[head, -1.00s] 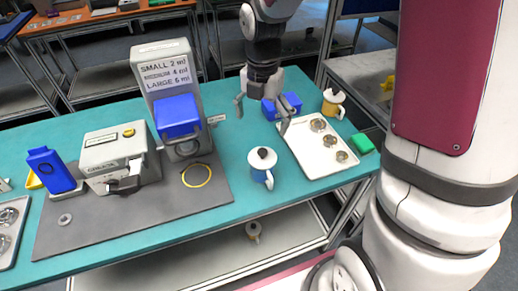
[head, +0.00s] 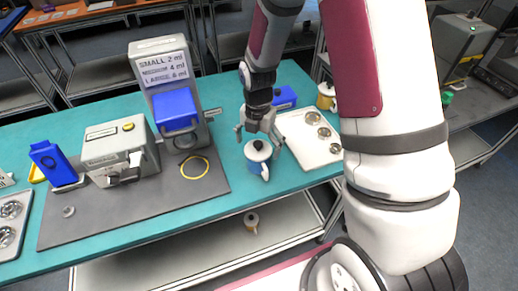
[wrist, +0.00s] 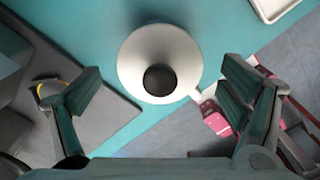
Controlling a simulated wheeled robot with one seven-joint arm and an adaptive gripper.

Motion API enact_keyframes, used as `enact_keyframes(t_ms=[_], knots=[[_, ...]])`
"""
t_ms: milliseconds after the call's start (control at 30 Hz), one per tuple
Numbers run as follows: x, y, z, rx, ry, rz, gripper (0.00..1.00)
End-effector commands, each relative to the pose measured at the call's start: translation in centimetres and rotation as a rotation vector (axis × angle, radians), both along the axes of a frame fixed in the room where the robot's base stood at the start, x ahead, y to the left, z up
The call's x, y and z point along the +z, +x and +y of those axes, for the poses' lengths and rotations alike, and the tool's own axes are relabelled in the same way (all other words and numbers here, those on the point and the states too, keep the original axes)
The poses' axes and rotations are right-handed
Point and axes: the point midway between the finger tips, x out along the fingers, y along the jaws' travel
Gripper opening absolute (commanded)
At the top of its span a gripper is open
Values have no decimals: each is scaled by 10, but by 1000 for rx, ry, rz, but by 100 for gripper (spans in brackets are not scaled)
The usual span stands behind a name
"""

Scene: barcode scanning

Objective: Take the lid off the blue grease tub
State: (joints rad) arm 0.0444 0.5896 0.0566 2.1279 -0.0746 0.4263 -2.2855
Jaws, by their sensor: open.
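The blue grease tub (head: 262,171) stands upright near the front edge of the teal table. Its white lid (head: 255,153) with a black knob (head: 258,145) is on top. In the wrist view the lid (wrist: 135,60) is seen from above, with its black knob (wrist: 160,78) near the middle, and it hides the tub's body. My gripper (head: 259,138) is open and empty, pointing down over the lid. In the wrist view its fingers (wrist: 160,82) are spread on both sides of the lid, apart from it.
A white tray (head: 300,128) with several round metal parts lies to the right. A blue box (head: 284,97) and a yellow tub (head: 326,97) stand behind. A grey mat (head: 120,215) with a grey machine (head: 113,150) and a dispenser (head: 158,75) is at left.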

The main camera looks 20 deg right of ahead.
Motion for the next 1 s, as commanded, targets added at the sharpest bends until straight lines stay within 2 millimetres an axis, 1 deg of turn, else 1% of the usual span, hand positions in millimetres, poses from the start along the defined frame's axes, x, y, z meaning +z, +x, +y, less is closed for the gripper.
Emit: enact_keyframes(t_ms=[233,267,300,367,400,433,533,1000], knots=[[-2,0,0,0,0,0,91],[-2,0,0,0,0,0,86],[-2,0,0,0,-1,-1,77],[-2,0,0,0,-1,-1,63],[-2,0,0,0,-1,-1,54],[-2,0,0,0,-1,-1,48],[-2,0,0,0,0,0,45],[-2,0,0,0,1,4,44]])
